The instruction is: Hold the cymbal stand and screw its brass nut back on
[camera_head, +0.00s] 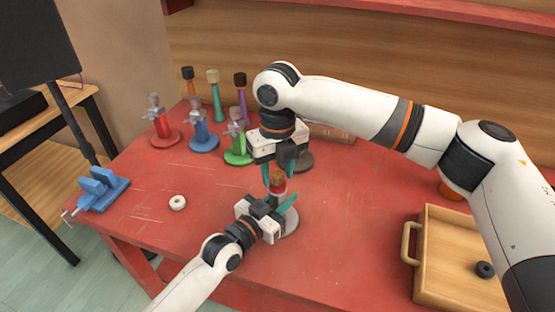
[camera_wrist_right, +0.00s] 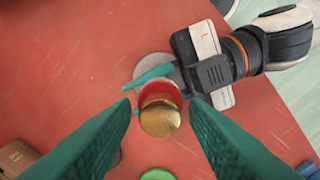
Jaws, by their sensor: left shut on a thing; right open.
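The cymbal stand's round grey base (camera_head: 291,224) rests on the red table; it also shows in the right wrist view (camera_wrist_right: 148,62). My left gripper (camera_head: 276,207) is shut on the stand's post, low down, and hides most of it. A red part (camera_wrist_right: 160,93) tops the stand. The round brass nut (camera_wrist_right: 160,119) is over this red part in the right wrist view; I cannot tell whether it is threaded on. My right gripper (camera_head: 279,174) points down from above, open, with its teal fingers (camera_wrist_right: 160,105) on either side of the nut, with gaps showing.
Red (camera_head: 163,128), blue (camera_head: 203,136) and green (camera_head: 237,148) clamp stands are at the back left, near several coloured handles. A white ring (camera_head: 177,202) and a blue vise (camera_head: 101,190) lie left. A wooden tray (camera_head: 422,262) stands right. The table's front left is mostly clear.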

